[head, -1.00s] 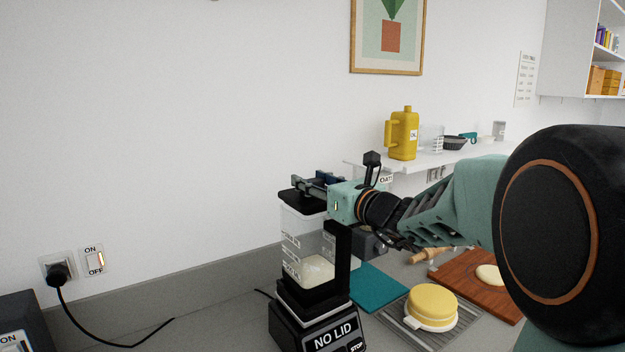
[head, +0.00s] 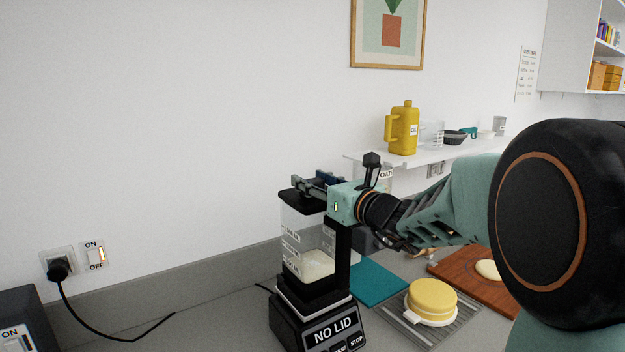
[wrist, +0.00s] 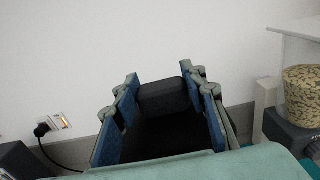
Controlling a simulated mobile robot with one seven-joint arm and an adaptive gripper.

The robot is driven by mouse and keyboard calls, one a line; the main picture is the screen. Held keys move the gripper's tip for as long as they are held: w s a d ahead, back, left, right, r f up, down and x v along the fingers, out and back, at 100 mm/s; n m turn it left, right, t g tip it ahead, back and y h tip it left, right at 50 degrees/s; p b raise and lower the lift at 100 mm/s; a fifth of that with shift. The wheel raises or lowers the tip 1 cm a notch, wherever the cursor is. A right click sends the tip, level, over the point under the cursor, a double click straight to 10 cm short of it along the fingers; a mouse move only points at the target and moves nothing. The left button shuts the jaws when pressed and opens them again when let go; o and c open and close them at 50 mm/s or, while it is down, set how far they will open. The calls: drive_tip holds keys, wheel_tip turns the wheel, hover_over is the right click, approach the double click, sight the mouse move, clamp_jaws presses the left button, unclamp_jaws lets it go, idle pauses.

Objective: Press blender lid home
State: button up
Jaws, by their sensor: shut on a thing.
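The blender (head: 318,325) stands on the counter, and its front display reads "NO LID". Its clear jar (head: 300,240) is upright with pale contents near the bottom. The black lid (head: 293,198) is at the top of the jar; I cannot tell if there is a gap under its rim. My gripper (head: 312,184) lies level over the lid, coming from the right. In the wrist view, its blue-padded fingers are shut on a dark block, the lid's grip (wrist: 164,97). The fingers and hand hide part of the lid in the head view.
A yellow cake-like round (head: 432,298) sits on a rack right of the blender. A teal mat (head: 375,282) and a wooden board (head: 470,280) lie behind it. A shelf with a yellow jug (head: 403,130) is at the back. A cord runs from the wall socket (head: 58,265).

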drive_tip(key=shift+f, duration=0.25)
drive_tip(key=o, duration=1.1)
drive_tip(key=shift+c, duration=0.2)
drive_tip(key=v, duration=1.2)
